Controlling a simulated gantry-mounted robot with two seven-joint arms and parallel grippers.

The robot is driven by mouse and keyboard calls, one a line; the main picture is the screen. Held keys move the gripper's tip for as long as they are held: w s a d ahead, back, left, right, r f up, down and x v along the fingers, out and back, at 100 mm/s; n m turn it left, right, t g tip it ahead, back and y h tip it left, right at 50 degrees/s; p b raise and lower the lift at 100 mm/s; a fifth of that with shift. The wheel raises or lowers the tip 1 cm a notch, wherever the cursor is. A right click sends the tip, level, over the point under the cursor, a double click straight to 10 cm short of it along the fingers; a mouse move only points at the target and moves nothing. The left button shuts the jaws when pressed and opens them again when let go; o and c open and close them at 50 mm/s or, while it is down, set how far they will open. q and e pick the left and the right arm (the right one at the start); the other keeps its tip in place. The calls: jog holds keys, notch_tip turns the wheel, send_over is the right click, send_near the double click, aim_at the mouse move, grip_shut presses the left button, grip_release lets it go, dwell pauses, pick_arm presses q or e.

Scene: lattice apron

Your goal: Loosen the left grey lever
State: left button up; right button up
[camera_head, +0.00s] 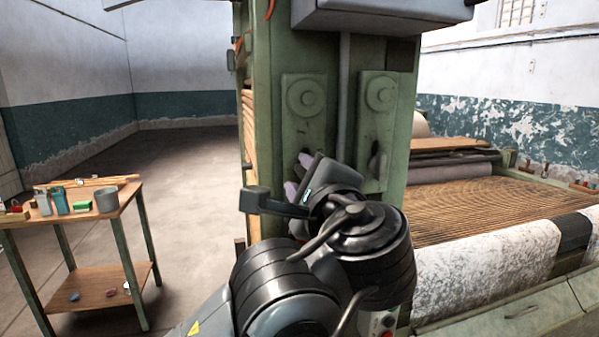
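A green machine column (262,60) stands in front of me with two green plates on its face. The left plate (303,125) has a round boss near its top. The left grey lever cannot be made out; my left wrist covers the plate's lower part. My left gripper (296,180) is at that lower part, with pale lavender finger parts showing beside the dark wrist. Whether its fingers are apart or closed on the lever is hidden. The right plate (377,110) has a similar boss and a dark lever (374,160) below it. My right gripper is out of view.
A wooden table (130,190) with small boxes and a grey cup (106,199) stands at the left. A slatted machine bed (480,210) with a white patterned cloth (485,270) extends right. Open floor lies between table and column.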

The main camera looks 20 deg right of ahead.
pick_arm(q)
jog(key=s, duration=0.7)
jog(key=shift+s+a, duration=0.2)
jog(key=shift+s, duration=0.15)
jog(key=shift+f, duration=0.1)
